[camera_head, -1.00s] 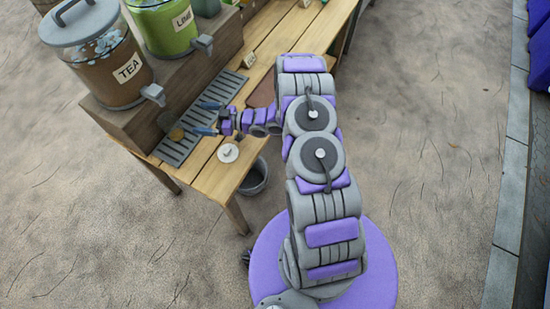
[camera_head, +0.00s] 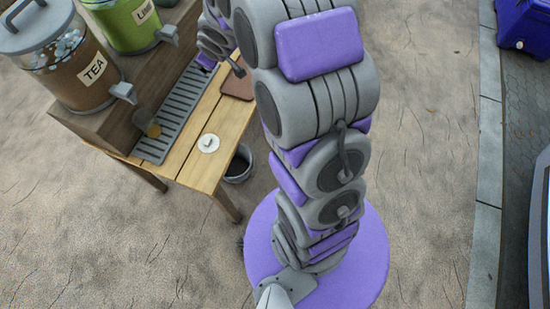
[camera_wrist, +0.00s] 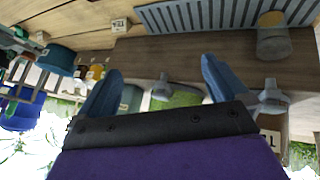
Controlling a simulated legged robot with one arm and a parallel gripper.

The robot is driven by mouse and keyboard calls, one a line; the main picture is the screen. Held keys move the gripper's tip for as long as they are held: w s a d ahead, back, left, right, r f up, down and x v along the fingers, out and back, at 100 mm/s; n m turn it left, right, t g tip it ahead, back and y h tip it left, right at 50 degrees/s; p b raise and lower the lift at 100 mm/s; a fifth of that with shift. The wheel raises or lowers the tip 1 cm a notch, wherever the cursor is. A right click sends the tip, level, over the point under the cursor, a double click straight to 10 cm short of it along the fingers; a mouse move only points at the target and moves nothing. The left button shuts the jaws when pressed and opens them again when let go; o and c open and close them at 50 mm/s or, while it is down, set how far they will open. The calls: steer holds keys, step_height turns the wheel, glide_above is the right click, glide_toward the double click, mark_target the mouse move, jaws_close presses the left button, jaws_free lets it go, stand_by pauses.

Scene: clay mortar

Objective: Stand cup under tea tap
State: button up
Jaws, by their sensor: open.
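The small amber-brown cup (camera_head: 153,130) stands upright on the slotted drip tray (camera_head: 166,146), in front of the tea dispenser (camera_head: 80,75) and its grey tap (camera_head: 124,92). In the wrist view the cup (camera_wrist: 273,45) is at the upper right on the tray, roughly in line with the tea tap (camera_wrist: 270,98). Whether its mouth is exactly beneath the spout is hard to tell. My gripper (camera_wrist: 161,68) is open and empty, well to one side of the cup, facing the wooden stand near the lime tap (camera_wrist: 162,88).
The lime dispenser (camera_head: 128,22) stands beside the tea one. A round white disc with a knob (camera_head: 208,143) lies on the table near the front edge. A brown mat (camera_head: 238,84) lies farther along. A bucket (camera_head: 240,163) stands below the table. A teal pot (camera_wrist: 56,60) shows in the wrist view.

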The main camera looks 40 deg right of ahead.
steer(key=s+a+r+m+g, duration=0.1)
steer(key=s+a+r+g, duration=0.1)
steer(key=s, duration=1.2)
steer(key=s+a+r+m+g, duration=0.2)
steer(key=s+a+r+g, duration=0.1)
steer(key=s, duration=1.1)
steer(key=s+a+r+m+g, duration=0.2)
steer(key=s+r+g, duration=0.2)
steer(key=s, duration=0.9)
steer(key=shift+s+a+r, duration=0.15)
steer(key=shift+s+r, duration=0.25)
steer(key=shift+r, duration=0.35)
